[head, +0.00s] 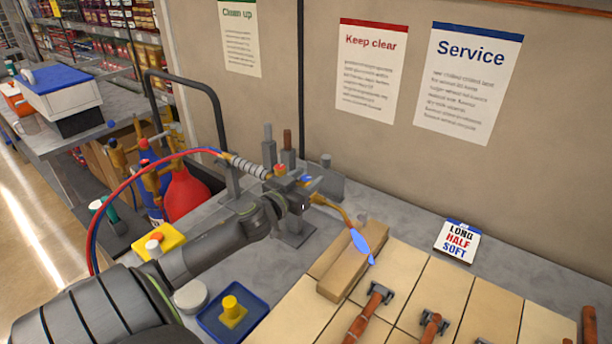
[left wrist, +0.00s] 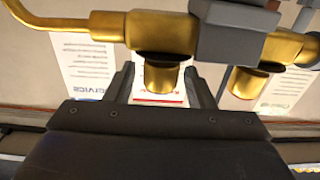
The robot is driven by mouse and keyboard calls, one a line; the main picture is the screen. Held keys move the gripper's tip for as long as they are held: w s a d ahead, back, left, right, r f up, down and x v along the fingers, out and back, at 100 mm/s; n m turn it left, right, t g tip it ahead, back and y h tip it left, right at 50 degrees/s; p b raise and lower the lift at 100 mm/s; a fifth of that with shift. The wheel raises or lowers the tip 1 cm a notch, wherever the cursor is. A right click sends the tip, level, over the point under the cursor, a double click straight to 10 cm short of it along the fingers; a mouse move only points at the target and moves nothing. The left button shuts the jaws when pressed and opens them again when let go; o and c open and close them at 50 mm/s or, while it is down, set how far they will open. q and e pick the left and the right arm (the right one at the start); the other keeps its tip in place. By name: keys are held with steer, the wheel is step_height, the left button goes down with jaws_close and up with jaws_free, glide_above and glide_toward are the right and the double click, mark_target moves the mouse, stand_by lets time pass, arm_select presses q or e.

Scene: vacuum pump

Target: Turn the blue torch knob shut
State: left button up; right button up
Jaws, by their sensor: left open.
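The torch lies in a grey stand, with a brass neck (head: 332,206) and a blue flame (head: 362,246) at its tip. A small blue knob (head: 306,179) shows on the torch, close to my left gripper (head: 290,194). A red knob (head: 280,168) sits farther left on the torch. In the left wrist view my open gripper (left wrist: 160,80) has a finger on either side of a short brass stem (left wrist: 159,75) below the torch body (left wrist: 160,32). A second brass stem (left wrist: 245,82) is outside the fingers on the right. No blue shows on either stem there, and contact cannot be told.
Red and blue hoses (head: 130,190) arch over my left arm. A light brick (head: 347,268) lies under the flame. A blue tray (head: 215,322) with a yellow part, a yellow block (head: 170,239) and a red cylinder (head: 187,196) are near the arm. Hammers lie at the lower right.

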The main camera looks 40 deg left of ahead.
arm_select(q)
steer(key=shift+c, duration=0.8)
steer(key=c, duration=0.8)
